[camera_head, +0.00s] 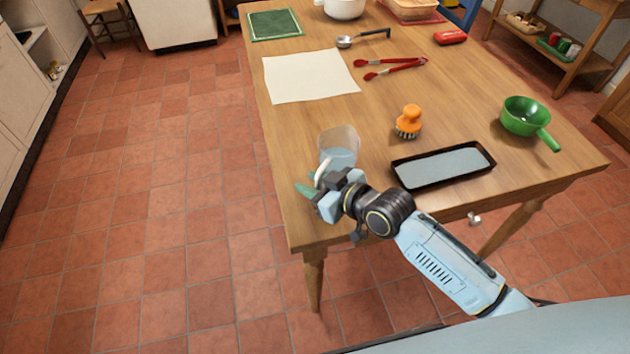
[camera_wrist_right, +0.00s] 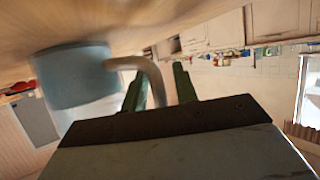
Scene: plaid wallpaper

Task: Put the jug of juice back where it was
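The jug (camera_head: 339,150) is clear with pale blue contents and a white handle. It stands roughly upright at the near left edge of the wooden table; I cannot tell if its base touches the top. My right gripper (camera_head: 318,186) is at its handle on the near side. In the right wrist view, which is upside down, the jug (camera_wrist_right: 75,80) shows at left, and its handle (camera_wrist_right: 152,75) passes between the green fingers of my right gripper (camera_wrist_right: 160,88), which sit close around it. My left gripper is out of view.
Bare wood lies between the sheet and jug.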

